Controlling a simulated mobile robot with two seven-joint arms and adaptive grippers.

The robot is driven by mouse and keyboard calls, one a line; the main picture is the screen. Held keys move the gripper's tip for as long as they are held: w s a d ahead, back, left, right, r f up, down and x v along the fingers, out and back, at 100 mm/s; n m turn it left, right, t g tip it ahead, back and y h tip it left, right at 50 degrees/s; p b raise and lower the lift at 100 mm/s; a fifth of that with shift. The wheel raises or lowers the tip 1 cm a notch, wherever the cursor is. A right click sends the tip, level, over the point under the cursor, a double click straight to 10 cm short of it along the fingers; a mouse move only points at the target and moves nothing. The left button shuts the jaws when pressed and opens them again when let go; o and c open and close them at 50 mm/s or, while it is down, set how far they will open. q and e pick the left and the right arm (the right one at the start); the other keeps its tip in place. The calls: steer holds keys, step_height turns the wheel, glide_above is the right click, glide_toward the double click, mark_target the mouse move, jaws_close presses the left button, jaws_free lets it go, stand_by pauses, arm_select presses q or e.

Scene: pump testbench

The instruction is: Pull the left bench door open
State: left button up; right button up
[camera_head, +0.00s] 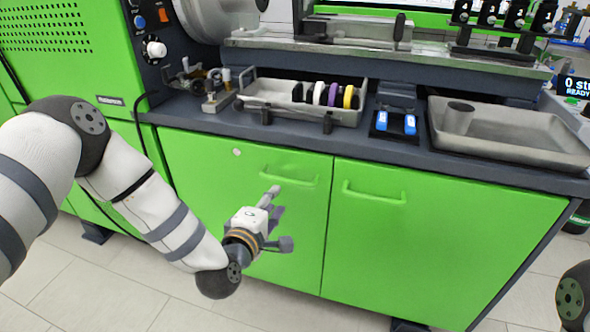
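The left bench door (220,165) is a green panel under the dark worktop, and it looks closed, flush with the panel beside it. Its green bar handle (288,181) runs across the upper right part of the door. My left gripper (282,216) is in front of this door, below and slightly left of the handle, apart from it as far as I can tell. Its fingers are spread with nothing between them. The right bench door (430,240) has its own green handle (373,194) and also looks closed. My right gripper is out of view.
On the worktop (260,133) stand a metal tray (262,103) with coloured rings, a device with two blue parts (395,123) and a large grey tray (510,135). A green machine cabinet (60,50) stands at the left. The tiled floor (90,290) in front is clear.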

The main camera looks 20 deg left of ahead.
mark_target(288, 182)
arm_select(q)
steer(key=b+x, duration=0.2)
steer(key=x, duration=0.8)
steer(key=shift+w, duration=0.4)
jaws_close()
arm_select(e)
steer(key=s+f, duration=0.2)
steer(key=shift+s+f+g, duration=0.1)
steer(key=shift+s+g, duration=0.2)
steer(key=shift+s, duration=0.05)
